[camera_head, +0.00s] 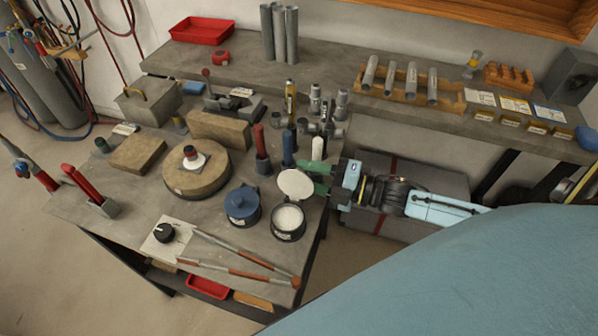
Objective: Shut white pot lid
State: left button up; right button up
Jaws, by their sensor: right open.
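The white pot (288,235) is a small dark pot with whitish contents, near the right edge of the workbench. Its white lid (293,184) is a pale disc standing raised and tilted at the pot's back side, so the pot's mouth is uncovered. My right gripper (309,180) comes in from the right with its green fingers open, one above the other, at the lid's right edge. I cannot tell whether a finger touches the lid. My left gripper is not in view.
A pot with a blue lid (242,202) stands just left of the white pot. Red-and-grey tongs (235,262) lie in front. A round wooden block (197,176) and several upright bottles (290,143) stand behind. The bench's right edge is close to the pot.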

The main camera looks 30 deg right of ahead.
jog(key=shift+x, duration=1.2)
jog(key=shift+c, duration=0.2)
grip_shut()
